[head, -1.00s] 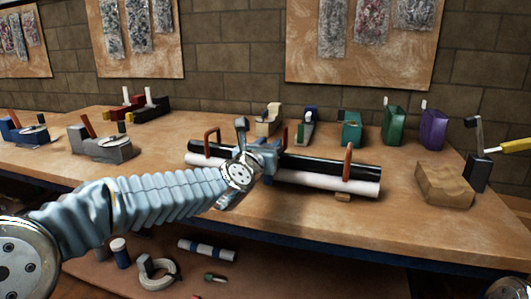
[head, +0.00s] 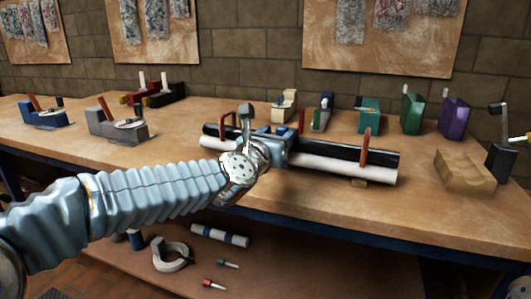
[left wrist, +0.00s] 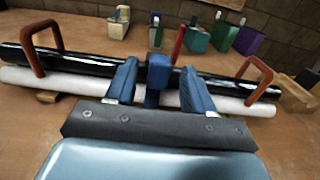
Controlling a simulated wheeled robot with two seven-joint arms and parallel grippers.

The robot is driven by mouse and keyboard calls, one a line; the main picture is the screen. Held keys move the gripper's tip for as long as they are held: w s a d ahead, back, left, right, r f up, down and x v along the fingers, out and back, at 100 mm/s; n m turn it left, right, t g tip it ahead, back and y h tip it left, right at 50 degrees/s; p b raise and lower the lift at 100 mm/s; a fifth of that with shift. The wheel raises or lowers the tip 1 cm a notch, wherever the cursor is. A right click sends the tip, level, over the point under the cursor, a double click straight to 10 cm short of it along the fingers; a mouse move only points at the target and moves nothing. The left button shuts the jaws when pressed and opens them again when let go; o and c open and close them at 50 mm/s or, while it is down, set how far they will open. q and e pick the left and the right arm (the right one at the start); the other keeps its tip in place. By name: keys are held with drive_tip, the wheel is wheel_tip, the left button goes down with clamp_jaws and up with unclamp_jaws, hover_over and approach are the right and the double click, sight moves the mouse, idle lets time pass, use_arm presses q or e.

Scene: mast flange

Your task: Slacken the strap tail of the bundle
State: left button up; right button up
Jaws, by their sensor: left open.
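The bundle lies along the bench: a black tube (head: 340,151) behind a white tube (head: 340,172), with orange-brown hoops (head: 365,147) over it. It also shows in the left wrist view, with the black tube (left wrist: 92,66) behind the white one (left wrist: 60,82). My left gripper (head: 277,147) is over the front of the bundle's middle. In the left wrist view its blue fingers (left wrist: 160,85) are open on either side of a blue block (left wrist: 158,72) at the bundle. I cannot tell whether they touch it. The strap tail is not clearly distinguishable. My right gripper is not in view.
A wooden block (head: 464,171) and a dark upright device (head: 501,160) stand at the right. Several coloured blocks, among them a green one (head: 411,113), line the back. Grey (head: 118,127) and blue (head: 43,117) clamp-like devices stand left. The bench front right of the bundle is clear.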

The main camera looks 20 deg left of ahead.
use_arm(q)
drive_tip(key=s+b, duration=0.1)
drive_tip(key=s, duration=0.7)
drive_tip(key=shift+s+a, duration=0.25)
drive_tip(key=shift+a, duration=0.2)
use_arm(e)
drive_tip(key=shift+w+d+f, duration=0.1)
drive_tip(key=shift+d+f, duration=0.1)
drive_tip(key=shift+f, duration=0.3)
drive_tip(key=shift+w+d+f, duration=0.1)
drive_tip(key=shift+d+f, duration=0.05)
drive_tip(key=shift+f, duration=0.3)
